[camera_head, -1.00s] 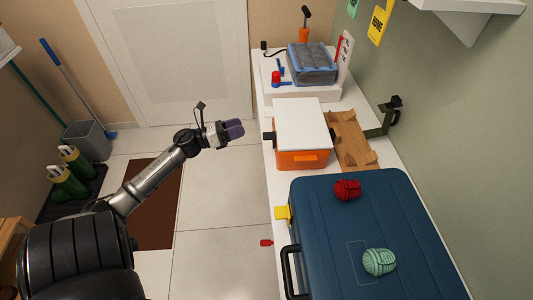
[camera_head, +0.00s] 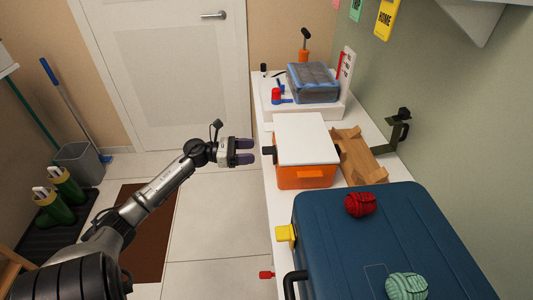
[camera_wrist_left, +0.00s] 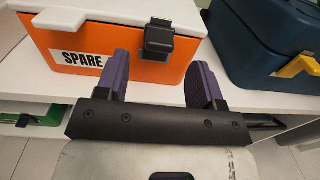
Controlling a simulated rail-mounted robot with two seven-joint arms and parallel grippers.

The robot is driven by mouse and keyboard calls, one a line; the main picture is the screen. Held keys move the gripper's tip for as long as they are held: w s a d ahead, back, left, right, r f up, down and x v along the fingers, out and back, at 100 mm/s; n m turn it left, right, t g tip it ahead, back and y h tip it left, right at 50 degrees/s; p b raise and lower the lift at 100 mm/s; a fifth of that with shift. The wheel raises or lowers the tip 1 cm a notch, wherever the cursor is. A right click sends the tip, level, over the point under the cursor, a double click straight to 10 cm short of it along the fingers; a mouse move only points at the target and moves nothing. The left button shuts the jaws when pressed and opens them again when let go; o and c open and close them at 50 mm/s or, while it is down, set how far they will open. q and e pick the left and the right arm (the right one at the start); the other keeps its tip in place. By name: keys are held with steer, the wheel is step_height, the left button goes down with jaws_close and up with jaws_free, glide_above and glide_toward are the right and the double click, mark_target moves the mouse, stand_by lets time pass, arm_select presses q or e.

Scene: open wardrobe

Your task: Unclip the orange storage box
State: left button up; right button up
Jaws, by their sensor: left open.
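The orange storage box (camera_head: 306,177) with a white lid (camera_head: 302,139) stands on the white bench, its lid down. A black clip (camera_head: 268,150) is on its left side, facing my left gripper. In the left wrist view the box (camera_wrist_left: 110,62) carries a "SPARE" label, and the black clip (camera_wrist_left: 158,40) runs from the lid rim down the wall. My left gripper (camera_head: 245,151) is open, just left of the clip. In the left wrist view its purple fingers (camera_wrist_left: 159,83) are apart and empty, with the clip ahead between them, nearer the left finger. My right gripper is not in view.
A blue case (camera_head: 385,235) with a yellow latch (camera_head: 285,233) and two yarn-like balls stands nearer on the bench. A wooden rack (camera_head: 358,155) is right of the box. A blue-lidded container (camera_head: 313,83) stands behind. Floor left of the bench is clear near the gripper.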

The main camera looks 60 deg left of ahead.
mark_target(267, 149)
arm_select(q)
steer(key=shift+b+x, duration=0.6)
steer(key=shift+x, duration=2.45)
steer(key=shift+c, duration=0.3)
